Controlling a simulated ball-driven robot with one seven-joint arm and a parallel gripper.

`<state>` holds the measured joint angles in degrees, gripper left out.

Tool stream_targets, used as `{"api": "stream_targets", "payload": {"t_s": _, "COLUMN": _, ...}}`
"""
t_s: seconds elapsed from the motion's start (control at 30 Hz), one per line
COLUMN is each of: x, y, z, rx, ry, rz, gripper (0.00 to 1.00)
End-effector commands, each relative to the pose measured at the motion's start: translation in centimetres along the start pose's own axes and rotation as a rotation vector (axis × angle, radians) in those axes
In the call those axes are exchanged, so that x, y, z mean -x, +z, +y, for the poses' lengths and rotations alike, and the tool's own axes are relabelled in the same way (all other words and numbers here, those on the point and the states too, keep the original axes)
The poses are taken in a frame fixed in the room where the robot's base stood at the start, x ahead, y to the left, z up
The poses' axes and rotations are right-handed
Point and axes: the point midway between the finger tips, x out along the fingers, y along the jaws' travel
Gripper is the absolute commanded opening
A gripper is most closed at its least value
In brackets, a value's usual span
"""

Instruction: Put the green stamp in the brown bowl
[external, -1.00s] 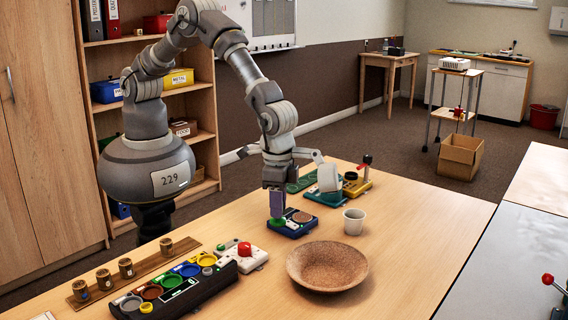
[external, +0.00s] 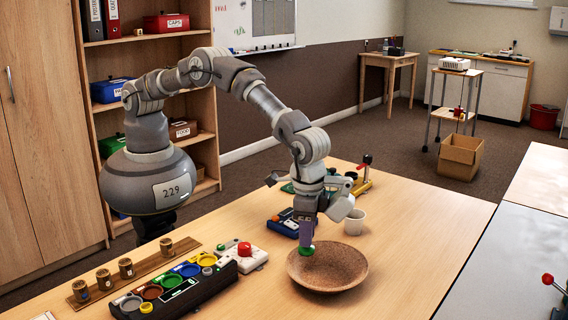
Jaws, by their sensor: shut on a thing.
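The brown bowl (external: 335,281) sits on the table, wide and shallow with a speckled surface. My gripper (external: 307,238) is above the bowl's far left part, pointing down. It is shut on the green stamp (external: 306,250), whose round green end shows below the fingers. The stamp is over the bowl's far rim area; whether it touches the bowl I cannot tell. The fingers hide the stamp's upper part.
A white cup (external: 354,222) stands just behind the bowl on the right. A blue device (external: 284,224) is behind my gripper. A box with a red button (external: 243,255) and a rack of coloured round wells (external: 172,287) lie to the left. The table right of the bowl is clear.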

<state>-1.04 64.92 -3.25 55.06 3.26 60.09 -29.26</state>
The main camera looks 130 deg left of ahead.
Motion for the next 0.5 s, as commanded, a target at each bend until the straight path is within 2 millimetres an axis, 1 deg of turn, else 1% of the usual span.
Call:
{"api": "stream_targets", "payload": {"t_s": 0.4, "x": -1.2, "y": 0.0, "z": 0.0, "rx": 0.000, "ry": 0.000, "rz": 0.001, "gripper": 0.00}}
{"api": "stream_targets", "payload": {"t_s": 0.5, "x": -1.2, "y": 0.0, "z": 0.0, "rx": 0.000, "ry": 0.000, "rz": 0.001, "gripper": 0.00}}
